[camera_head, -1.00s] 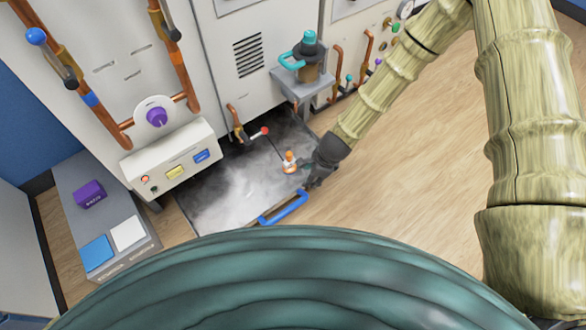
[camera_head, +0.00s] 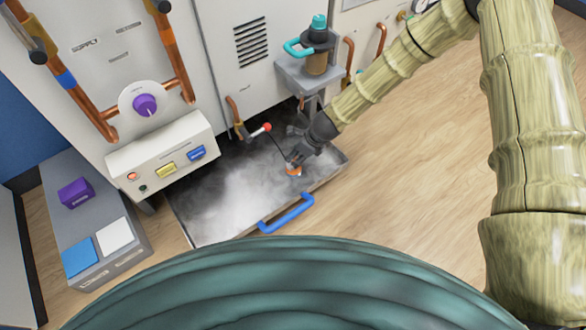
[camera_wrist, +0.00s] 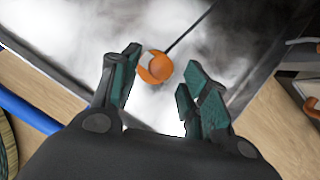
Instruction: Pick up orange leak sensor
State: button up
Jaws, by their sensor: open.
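The orange leak sensor (camera_head: 293,171), orange with a white part, sits in the grey tray (camera_head: 212,220) and has a dark cable running from it. My gripper (camera_head: 295,160) is right above it in the head view and partly covers it. In the wrist view the sensor (camera_wrist: 155,66) shows just ahead of and between the teal fingertips of my gripper (camera_wrist: 158,75), nearer the left finger. The fingers are apart and nothing is gripped. I cannot tell whether the left finger touches the sensor.
Whitish mist lies over the tray. A blue handle (camera_head: 287,214) is on the tray's front edge. A red-tipped valve lever (camera_head: 258,130) stands behind the sensor. A control box (camera_head: 165,160) is at left, a small shelf (camera_head: 305,78) behind. Open wooden floor (camera_head: 420,170) lies right.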

aim_at(290, 166)
jog(key=shift+a+b+x, duration=0.2)
jog(key=shift+b+x, duration=0.65)
jog(key=shift+x, duration=0.6)
jog(key=shift+a+b+x, duration=0.15)
jog(key=shift+b+x, duration=0.7)
jog(key=shift+x, duration=0.65)
jog(key=shift+r, duration=0.2)
grip_shut()
